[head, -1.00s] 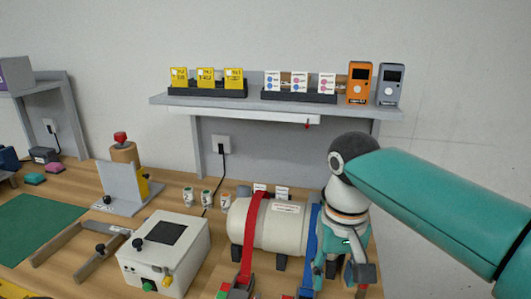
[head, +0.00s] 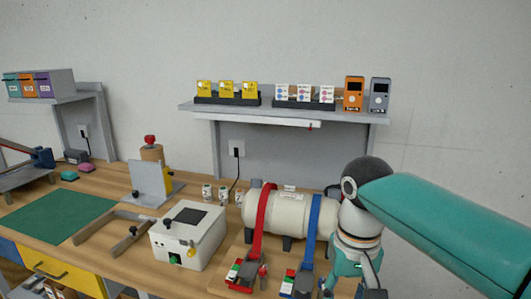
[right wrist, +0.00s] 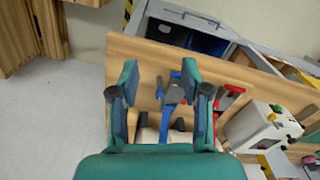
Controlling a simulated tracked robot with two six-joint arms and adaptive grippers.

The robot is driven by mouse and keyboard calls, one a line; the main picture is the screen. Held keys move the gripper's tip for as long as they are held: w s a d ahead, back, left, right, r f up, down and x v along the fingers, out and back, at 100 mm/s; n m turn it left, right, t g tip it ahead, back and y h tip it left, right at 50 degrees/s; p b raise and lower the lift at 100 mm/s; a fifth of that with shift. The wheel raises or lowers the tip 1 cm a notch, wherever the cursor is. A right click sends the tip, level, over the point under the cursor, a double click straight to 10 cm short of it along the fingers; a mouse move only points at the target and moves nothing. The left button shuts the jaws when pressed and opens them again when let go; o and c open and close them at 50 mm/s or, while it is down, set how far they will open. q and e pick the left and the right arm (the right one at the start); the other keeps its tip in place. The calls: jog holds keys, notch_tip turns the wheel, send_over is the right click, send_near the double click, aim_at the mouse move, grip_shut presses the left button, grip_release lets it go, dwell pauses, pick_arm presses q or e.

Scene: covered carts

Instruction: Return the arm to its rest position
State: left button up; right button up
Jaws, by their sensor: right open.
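My right arm (head: 445,225) comes in from the right in the head view, teal with a dark rounded joint. Its right gripper (head: 343,289) points down near the bottom edge, right of the blue strap, and is partly cut off. In the right wrist view both fingers of my right gripper (right wrist: 160,92) are spread apart with nothing between them. Beyond them show the blue strap's buckle (right wrist: 175,92) and the wooden bench top (right wrist: 232,72). My left gripper is not in view.
A cream tank (head: 287,213) with a red strap (head: 262,210) and the blue strap (head: 313,225) lies just left of the right gripper. A white box (head: 188,238) stands further left. A grey shelf (head: 345,114) with cards and two handheld devices is behind. Floor (right wrist: 60,125) shows beside the bench.

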jog(key=a+f+y, duration=0.3)
jog(key=f, duration=2.5)
jog(key=s+d+f+m, duration=0.1)
jog(key=s+f+m, duration=0.1)
jog(key=s+f, duration=1.2)
notch_tip(320, 180, down, 2)
jog(key=shift+s+d+f+y, duration=0.25)
jog(key=shift+s+d+y, duration=0.1)
jog(key=shift+y, duration=0.05)
